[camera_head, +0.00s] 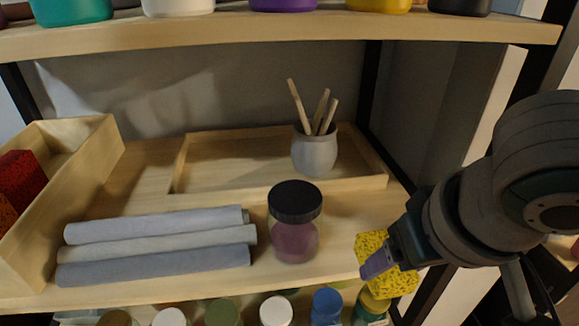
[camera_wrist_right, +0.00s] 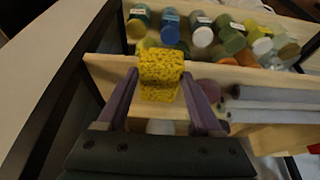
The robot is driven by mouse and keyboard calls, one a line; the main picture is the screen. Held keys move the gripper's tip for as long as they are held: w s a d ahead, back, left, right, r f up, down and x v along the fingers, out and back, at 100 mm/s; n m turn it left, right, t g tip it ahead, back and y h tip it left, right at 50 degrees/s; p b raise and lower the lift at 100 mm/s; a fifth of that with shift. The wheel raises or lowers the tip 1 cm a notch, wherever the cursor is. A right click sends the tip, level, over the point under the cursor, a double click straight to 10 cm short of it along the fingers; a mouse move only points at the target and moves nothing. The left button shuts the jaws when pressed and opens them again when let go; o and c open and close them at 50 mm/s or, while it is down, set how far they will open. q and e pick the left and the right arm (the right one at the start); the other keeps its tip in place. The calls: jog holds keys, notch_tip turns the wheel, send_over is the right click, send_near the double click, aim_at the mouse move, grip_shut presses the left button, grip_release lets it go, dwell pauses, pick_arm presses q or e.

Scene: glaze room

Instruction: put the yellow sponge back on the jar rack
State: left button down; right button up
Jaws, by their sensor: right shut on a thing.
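The yellow sponge (camera_head: 403,283) is a speckled block at the right front edge of the middle shelf (camera_head: 345,225) of the jar rack. My right gripper (camera_head: 376,266) is shut on it. In the right wrist view the sponge (camera_wrist_right: 160,70) sits between the two purple fingers of the gripper (camera_wrist_right: 160,85), in front of the shelf edge. I cannot tell whether the sponge touches the shelf. My left gripper is in neither view.
A dark-lidded purple jar (camera_head: 294,225) stands left of the sponge, beside rolled grey cloths (camera_head: 155,245). A wooden tray (camera_head: 235,180) holds a brush cup (camera_head: 315,150) behind. A wooden box (camera_head: 100,150) stands left. Jars (camera_head: 327,303) fill the shelf below; a post stands right.

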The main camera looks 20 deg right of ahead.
jog(key=w, duration=0.2)
jog(key=w+d, duration=0.1)
jog(key=w, duration=0.5)
jog(key=shift+d, duration=0.4)
jog(key=shift+s+b+x, duration=0.15)
jog(key=shift+b+x, duration=0.15)
jog(key=shift+x, duration=0.6)
jog(key=shift+s+b+x, duration=0.15)
jog(key=shift+b+x, duration=0.1)
jog(key=shift+x, duration=0.65)
jog(key=shift+f, duration=0.25)
jog(key=o, duration=1.2)
jog(key=shift+r, duration=0.15)
